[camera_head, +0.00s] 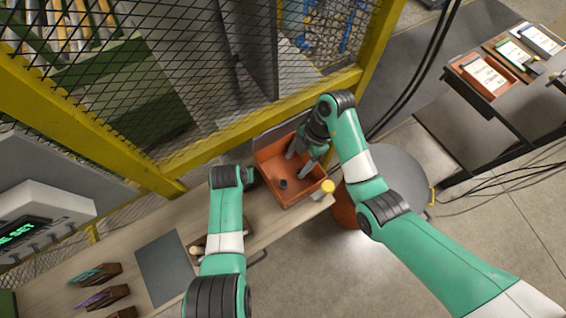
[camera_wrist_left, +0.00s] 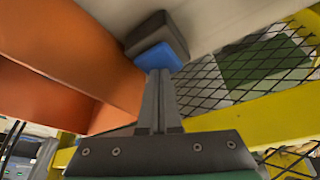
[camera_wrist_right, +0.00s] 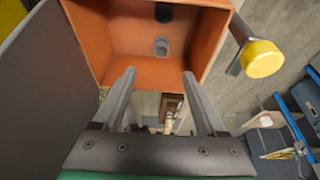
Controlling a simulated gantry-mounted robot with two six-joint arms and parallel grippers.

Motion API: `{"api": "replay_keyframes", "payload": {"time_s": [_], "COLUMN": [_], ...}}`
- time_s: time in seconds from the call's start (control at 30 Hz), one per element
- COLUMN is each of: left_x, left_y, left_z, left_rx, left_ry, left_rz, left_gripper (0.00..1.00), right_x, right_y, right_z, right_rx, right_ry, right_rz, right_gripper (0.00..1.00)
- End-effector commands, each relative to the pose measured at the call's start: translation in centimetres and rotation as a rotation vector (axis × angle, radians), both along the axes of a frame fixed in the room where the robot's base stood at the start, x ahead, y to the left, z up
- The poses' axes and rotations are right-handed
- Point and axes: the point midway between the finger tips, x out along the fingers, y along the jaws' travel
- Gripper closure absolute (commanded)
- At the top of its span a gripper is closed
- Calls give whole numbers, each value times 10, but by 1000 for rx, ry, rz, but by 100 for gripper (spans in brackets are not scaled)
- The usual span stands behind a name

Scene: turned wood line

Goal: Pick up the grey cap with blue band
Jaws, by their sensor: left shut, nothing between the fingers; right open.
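The grey cap with blue band (camera_wrist_left: 160,42) shows in the left wrist view, beside the outside of the orange bin's wall. My left gripper (camera_wrist_left: 158,73) is shut and empty, its tips pointing at the blue band; I cannot tell whether they touch it. In the head view the left gripper (camera_head: 253,178) is small and dark at the bin's left side, and I cannot make out the cap there. My right gripper (camera_head: 299,161) is open and empty over the bin; its spread fingers also show in the right wrist view (camera_wrist_right: 158,78).
The orange bin (camera_head: 268,155) stands at the bench's end, against the yellow-framed mesh fence. A dark round piece (camera_head: 283,184) and a grey piece (camera_wrist_right: 161,47) lie in it. A yellow-topped cylinder (camera_head: 327,187) stands at its right corner. A grey mat (camera_head: 165,268) lies farther left.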

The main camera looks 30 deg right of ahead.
Motion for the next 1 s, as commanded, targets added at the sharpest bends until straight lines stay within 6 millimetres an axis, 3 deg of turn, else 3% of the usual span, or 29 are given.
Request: {"api": "replay_keyframes", "payload": {"time_s": [0.27,0.53,0.83,1.0], "left_x": [0,0,-1,0], "left_y": [1,1,1,0], "left_z": [-1,-1,-1,-1], "left_rx": [2,1,1,1], "left_ry": [1,2,2,2], "left_rz": [0,0,0,0], "left_gripper": [100,100,100,100], "right_x": [-2,-2,0,1], "right_y": [6,21,27,38], "right_z": [-6,-54,-70,-96], "right_rx": [-47,-46,-45,-45], "right_ry": [24,24,20,23], "right_rz": [22,21,21,22], "right_gripper": [26,26,26,26]}}
